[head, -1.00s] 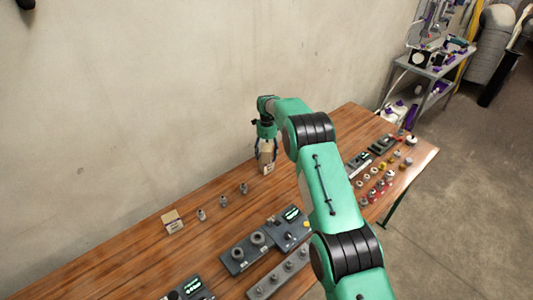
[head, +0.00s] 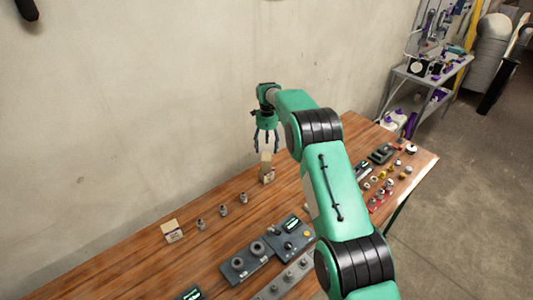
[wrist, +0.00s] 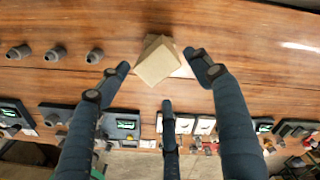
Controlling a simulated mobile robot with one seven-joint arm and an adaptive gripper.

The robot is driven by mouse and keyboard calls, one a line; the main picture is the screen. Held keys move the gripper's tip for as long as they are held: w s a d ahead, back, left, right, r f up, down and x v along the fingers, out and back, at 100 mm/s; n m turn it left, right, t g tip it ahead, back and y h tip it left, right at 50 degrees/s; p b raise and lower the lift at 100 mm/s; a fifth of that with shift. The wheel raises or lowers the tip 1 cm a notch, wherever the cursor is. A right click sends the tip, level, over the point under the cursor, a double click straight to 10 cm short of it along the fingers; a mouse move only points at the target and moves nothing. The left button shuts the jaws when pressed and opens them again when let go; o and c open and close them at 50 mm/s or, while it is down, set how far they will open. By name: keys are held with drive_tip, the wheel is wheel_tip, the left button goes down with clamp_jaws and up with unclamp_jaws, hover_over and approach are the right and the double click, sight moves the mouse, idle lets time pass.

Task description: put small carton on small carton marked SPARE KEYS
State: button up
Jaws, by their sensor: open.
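Two small tan cartons are stacked near the back edge of the wooden bench. The upper carton (head: 266,158) stands on the lower carton (head: 268,177), and in the wrist view the upper carton (wrist: 157,64) is turned slightly against the lower carton (wrist: 153,40) under it. The lower one has a pale label, too small to read. My gripper (head: 266,146) is open above the stack, its fingers spread and apart from the upper carton. In the wrist view the fingers (wrist: 164,84) show around the carton without touching it.
Another small labelled carton (head: 172,230) stands at the left on the bench (head: 130,255). Several grey fittings (head: 223,209) stand in a row between it and the stack. Grey control boxes (head: 290,237) lie toward the front. The wall is close behind.

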drive_tip(key=shift+r, duration=0.9)
drive_tip(key=shift+r, duration=0.1)
